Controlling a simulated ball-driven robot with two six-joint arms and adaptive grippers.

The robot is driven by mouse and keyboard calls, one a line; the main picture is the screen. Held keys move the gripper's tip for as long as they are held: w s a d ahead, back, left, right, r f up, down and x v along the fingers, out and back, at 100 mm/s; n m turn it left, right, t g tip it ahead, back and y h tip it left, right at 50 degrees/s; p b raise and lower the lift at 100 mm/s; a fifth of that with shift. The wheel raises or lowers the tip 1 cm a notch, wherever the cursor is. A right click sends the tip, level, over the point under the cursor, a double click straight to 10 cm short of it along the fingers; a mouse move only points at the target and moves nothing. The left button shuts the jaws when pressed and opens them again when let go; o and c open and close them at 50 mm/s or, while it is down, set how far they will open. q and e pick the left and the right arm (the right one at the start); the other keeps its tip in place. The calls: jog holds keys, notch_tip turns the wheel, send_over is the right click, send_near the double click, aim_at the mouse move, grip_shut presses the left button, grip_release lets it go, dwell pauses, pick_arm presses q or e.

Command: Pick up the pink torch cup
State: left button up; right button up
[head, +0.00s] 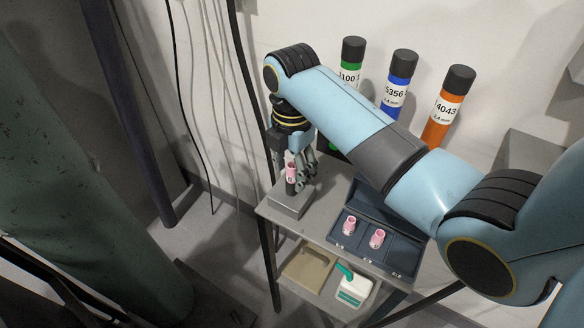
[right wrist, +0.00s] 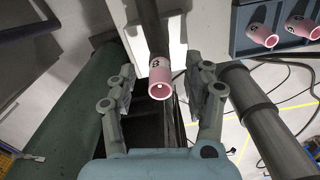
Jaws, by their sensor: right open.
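A pink torch cup (head: 291,172) sits on the end of a dark upright post on a small grey block (head: 291,200) at the table's left corner. In the right wrist view the pink cup (right wrist: 160,75) shows a dark mark like an 8 and its open mouth. My right gripper (head: 296,163) is around the cup's level, open, with a finger on either side. In the right wrist view clear gaps show between the cup and both fingers of my right gripper (right wrist: 167,77). My left gripper is not in view.
An open dark blue case (head: 374,257) holds two more pink cups (head: 349,225) (head: 377,238) to the right. Green, blue (head: 398,82) and orange (head: 440,115) tubes stand behind my arm. A tan tray (head: 307,268) and a white-green item (head: 350,288) are on the lower shelf.

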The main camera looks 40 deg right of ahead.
jog(key=shift+c, duration=0.2)
jog(key=c, duration=0.9)
jog(key=shift+c, duration=0.2)
